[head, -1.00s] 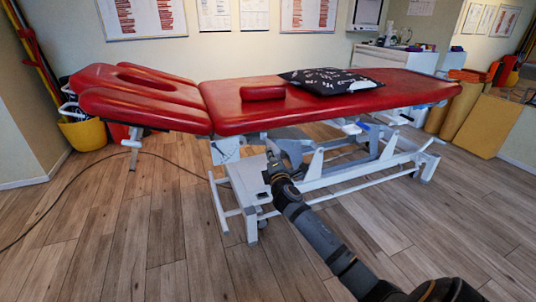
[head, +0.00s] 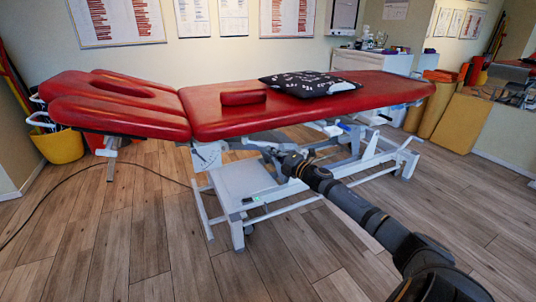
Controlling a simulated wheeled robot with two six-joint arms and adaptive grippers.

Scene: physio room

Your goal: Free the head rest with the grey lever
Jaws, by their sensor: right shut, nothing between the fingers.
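The red head rest (head: 120,100) is at the left end of the red treatment table (head: 310,103) and looks about level with it. A small grey lever-like part (head: 110,156) hangs below the head rest; I cannot tell for sure that it is the grey lever. My right gripper (head: 250,143) is under the table's near edge, pointing left toward the white plate (head: 207,155) at the head-rest joint. It is shut and empty, well to the right of the hanging grey part. My left gripper is not in view.
The table's white frame (head: 245,185) stands around my right arm's end. A cable (head: 60,195) lies on the floor at the left. A yellow bucket (head: 60,146) stands behind the head rest. A black patterned pillow (head: 308,84) and a small red cushion (head: 243,97) lie on top.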

